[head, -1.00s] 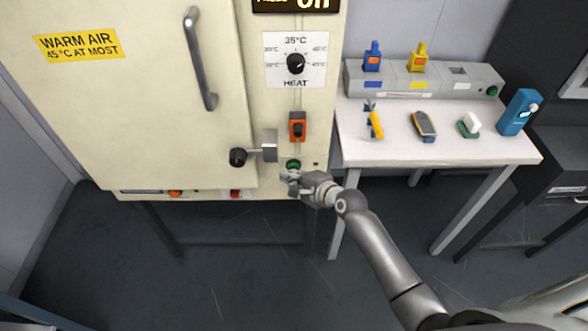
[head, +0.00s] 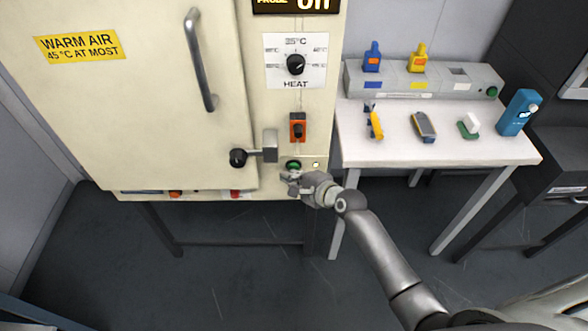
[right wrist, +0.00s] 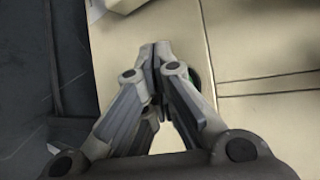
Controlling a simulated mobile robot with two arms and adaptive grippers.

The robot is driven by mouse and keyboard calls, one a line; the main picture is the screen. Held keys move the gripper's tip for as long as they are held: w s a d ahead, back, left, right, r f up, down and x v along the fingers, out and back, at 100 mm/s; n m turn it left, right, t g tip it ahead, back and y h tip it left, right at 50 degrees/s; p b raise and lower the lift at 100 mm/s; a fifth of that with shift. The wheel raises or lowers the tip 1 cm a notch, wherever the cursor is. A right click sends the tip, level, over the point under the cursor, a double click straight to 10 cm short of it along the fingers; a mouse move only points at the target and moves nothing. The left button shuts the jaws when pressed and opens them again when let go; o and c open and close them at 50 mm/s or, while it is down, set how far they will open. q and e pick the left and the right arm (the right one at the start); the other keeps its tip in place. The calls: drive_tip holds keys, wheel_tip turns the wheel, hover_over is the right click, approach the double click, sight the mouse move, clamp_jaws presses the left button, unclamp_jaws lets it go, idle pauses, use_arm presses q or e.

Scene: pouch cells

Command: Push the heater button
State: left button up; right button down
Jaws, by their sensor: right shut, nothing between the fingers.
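The green round button (head: 293,165) sits low on the cream cabinet's control panel, below an orange switch. My right gripper (head: 286,180) is shut and empty, with its fingertips just below the button at the panel front. In the right wrist view the closed fingertips (right wrist: 157,50) are against or very near the cream panel, and a sliver of the green button (right wrist: 193,80) shows beside them, mostly hidden by a finger. I cannot tell whether they touch it. A small lamp (head: 316,165) right of the button is lit pale. My left gripper is not in view.
Above are the orange switch (head: 297,127), the heat dial (head: 295,65) and a display at the top edge. A black-knobbed door latch (head: 238,158) juts out to the left. A white table (head: 390,148) with small devices stands to the right.

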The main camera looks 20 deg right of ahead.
drive_tip(key=shift+s+a, duration=0.1)
drive_tip(key=shift+s, duration=0.35)
drive_tip(key=s+a+p, duration=0.1)
drive_tip(key=s+p, duration=0.2)
drive_tip(key=s, duration=0.2)
drive_tip(key=shift+s+a+p, duration=0.3)
drive_tip(key=shift+s, duration=0.1)
